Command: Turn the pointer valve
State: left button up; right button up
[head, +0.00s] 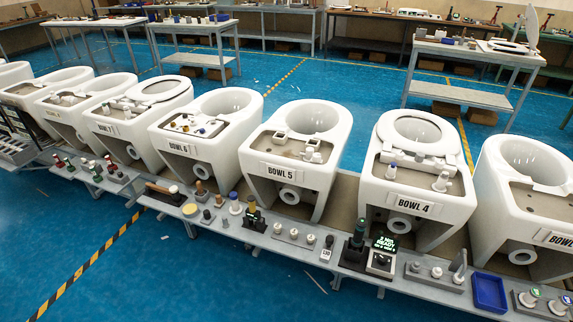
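No part is clearly recognisable as the pointer valve at this size. A small control box (382,258) stands on the grey front shelf below BOWL 4. It has a dark display with light text on top and a pale panel with a round knob (381,262) on its front. Whether this knob is the pointer valve, and which way any pointer faces, I cannot tell. Other small fittings (293,234) on a plate stand on the same shelf below BOWL 5. Neither of my grippers shows in the head view.
White toilet bowls stand in a row behind the shelf, including BOWL 5 (301,155) and BOWL 4 (416,178). A dark green tool (359,237) stands left of the control box. A blue tray (489,291) lies farther right. The blue floor (190,285) in front is mostly clear.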

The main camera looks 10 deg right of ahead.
aim_at(307, 155)
jog(key=z, duration=0.65)
jog(key=i, duration=0.65)
jog(key=z, duration=0.55)
